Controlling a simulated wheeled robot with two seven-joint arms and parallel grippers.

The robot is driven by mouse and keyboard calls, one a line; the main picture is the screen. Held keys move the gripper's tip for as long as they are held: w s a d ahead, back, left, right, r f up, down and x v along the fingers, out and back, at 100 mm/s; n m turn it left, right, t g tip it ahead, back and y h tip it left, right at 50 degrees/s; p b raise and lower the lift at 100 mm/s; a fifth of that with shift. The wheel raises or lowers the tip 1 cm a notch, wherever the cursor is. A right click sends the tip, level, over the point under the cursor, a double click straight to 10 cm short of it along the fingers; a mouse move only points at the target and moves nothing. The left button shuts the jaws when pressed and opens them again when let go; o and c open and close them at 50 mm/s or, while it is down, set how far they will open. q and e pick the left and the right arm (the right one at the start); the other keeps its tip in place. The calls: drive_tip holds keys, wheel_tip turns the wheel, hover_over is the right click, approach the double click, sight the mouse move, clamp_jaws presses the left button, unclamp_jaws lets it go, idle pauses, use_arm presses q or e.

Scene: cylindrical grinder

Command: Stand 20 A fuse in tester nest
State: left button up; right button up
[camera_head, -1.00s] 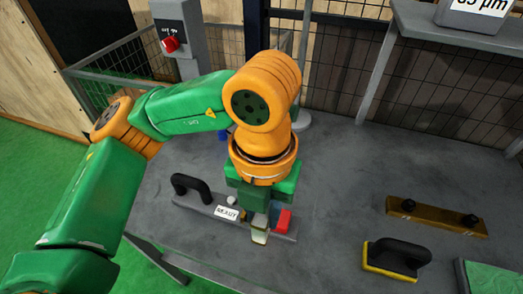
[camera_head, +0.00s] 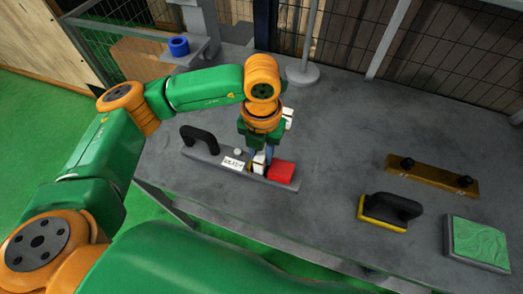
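The tester is a grey bar (camera_head: 207,156) on the table in the head view, with a black handle at its left end, a white "READY" label (camera_head: 233,163) and a red block (camera_head: 281,172) at its right. My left gripper (camera_head: 260,163) points down at the bar, between the label and the red block. A small pale piece shows at its fingertips; it is too small to tell whether it is the fuse or part of a finger. The fingers hide the nest, and I cannot tell their opening. My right gripper is not in view.
A brown bar with two black knobs (camera_head: 432,175), a yellow-edged black-handled block (camera_head: 390,211) and a green pad (camera_head: 481,241) lie at the right. A blue ring (camera_head: 178,46) sits at the back left. The table between is clear.

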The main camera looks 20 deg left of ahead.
use_arm(q)
drive_tip(key=o, duration=0.4)
drive_tip(key=shift+r, duration=0.1)
wheel_tip(320, 180, up, 12)
drive_tip(key=shift+r, duration=0.1)
idle(0.4)
